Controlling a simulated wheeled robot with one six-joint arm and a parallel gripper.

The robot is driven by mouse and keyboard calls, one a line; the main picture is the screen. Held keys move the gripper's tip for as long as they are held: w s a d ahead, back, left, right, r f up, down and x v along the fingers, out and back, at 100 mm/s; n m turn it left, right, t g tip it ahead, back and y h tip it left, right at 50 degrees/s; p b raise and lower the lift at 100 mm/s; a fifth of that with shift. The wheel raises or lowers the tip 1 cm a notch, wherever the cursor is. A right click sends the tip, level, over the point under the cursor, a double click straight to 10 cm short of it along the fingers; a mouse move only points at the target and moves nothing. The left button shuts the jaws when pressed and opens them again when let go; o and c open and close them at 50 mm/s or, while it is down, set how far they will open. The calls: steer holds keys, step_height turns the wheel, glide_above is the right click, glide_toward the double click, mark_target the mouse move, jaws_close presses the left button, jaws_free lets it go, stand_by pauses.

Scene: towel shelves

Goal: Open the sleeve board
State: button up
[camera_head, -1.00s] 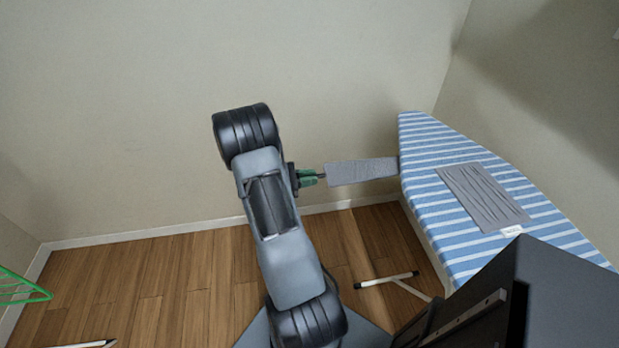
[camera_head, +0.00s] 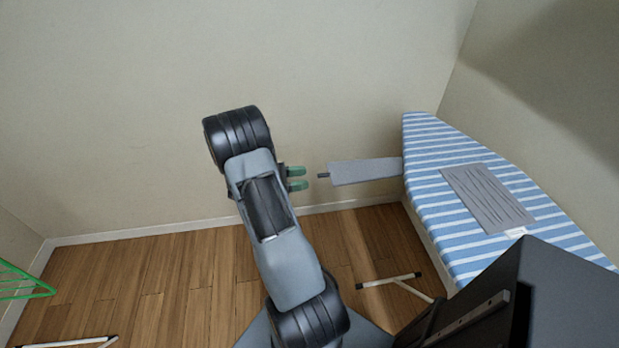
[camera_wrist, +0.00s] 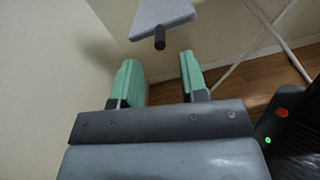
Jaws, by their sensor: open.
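The sleeve board (camera_head: 364,171) is a narrow grey board sticking out to the left from the end of the ironing board (camera_head: 455,200). A short dark handle (camera_head: 323,175) is on its free tip. In the wrist view the sleeve board (camera_wrist: 163,14) is at the top, with its dark handle (camera_wrist: 160,38) pointing toward me. My gripper (camera_head: 297,178) has green fingers and is open and empty, a short gap left of the handle. In the wrist view the fingers (camera_wrist: 158,78) stand apart, with the handle beyond them and between their lines.
The ironing board has a blue and white striped cover with a grey pad (camera_head: 487,197) on it. Its white leg (camera_head: 390,281) stands on the wooden floor. A wall (camera_head: 330,80) is close behind. A green rack (camera_head: 22,282) is at the far left.

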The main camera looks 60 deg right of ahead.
steer(key=v, duration=1)
steer(key=shift+w+a+b, duration=0.15)
steer(key=shift+w+b, duration=0.05)
steer(key=shift+b, duration=0.15)
step_height(320, 180, down, 5)
steer(key=s+a+m+t+y, duration=0.2)
steer(key=s+a+y, duration=0.1)
steer(key=y, duration=0.1)
steer(key=s+a+r+m+t+y+p, duration=0.1)
steer(key=a+r+m+t+y+p, duration=0.1)
steer(key=a+r+t+y, duration=0.35)
steer(key=s+a+r+m+t+y+p, duration=0.2)
steer(key=a+r+t+p, duration=0.3)
steer(key=a+r+t, duration=0.4)
steer(key=s+a+r+y, duration=0.1)
steer(key=a+r, duration=0.6)
steer(key=r, duration=0.1)
